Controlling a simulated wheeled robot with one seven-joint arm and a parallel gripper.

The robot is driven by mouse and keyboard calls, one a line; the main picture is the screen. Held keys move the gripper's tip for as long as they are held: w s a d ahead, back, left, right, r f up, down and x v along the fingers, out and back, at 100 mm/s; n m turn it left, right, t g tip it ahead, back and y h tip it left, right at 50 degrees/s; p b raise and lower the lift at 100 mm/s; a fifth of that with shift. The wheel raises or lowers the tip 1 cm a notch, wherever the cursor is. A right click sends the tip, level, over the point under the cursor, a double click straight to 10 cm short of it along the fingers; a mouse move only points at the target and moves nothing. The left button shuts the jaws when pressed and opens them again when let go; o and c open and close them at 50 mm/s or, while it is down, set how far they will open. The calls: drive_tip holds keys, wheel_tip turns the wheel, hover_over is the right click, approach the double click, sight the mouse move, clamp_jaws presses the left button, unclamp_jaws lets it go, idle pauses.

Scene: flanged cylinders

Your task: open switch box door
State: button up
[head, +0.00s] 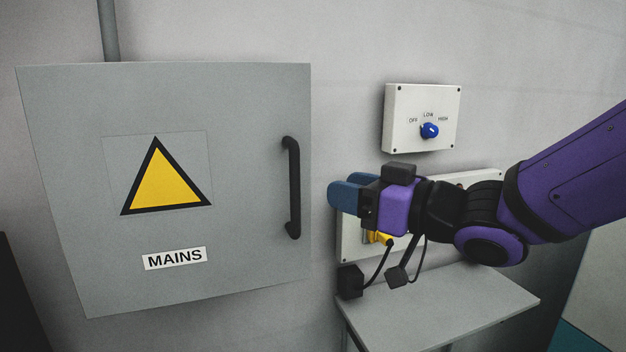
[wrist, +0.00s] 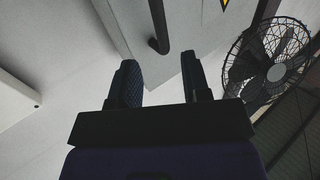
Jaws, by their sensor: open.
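The grey switch box door (head: 75,240) is shut on the wall at the left, with a yellow warning triangle (head: 158,185) and a MAINS label (head: 175,258). Its black vertical bar handle (head: 292,188) is near the door's right edge. My gripper (head: 345,195) is right of the handle and apart from it, its blue fingers pointing left. In the wrist view my gripper (wrist: 161,82) is open and empty. The lower end of the handle (wrist: 158,30) shows beyond and between the fingertips. The door's edge and corner also show there.
A white panel with a blue knob (head: 429,130) is above my gripper. A second panel (head: 350,240) with a yellow part (head: 378,237) is partly hidden behind my arm. A grey shelf (head: 450,308) juts out below. A black fan (wrist: 265,62) shows in the wrist view.

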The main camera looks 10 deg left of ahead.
sight(299, 178)
drive_tip(key=x, duration=1)
drive_tip(key=shift+w+a, duration=0.15)
drive_tip(key=shift+a, duration=0.1)
clamp_jaws()
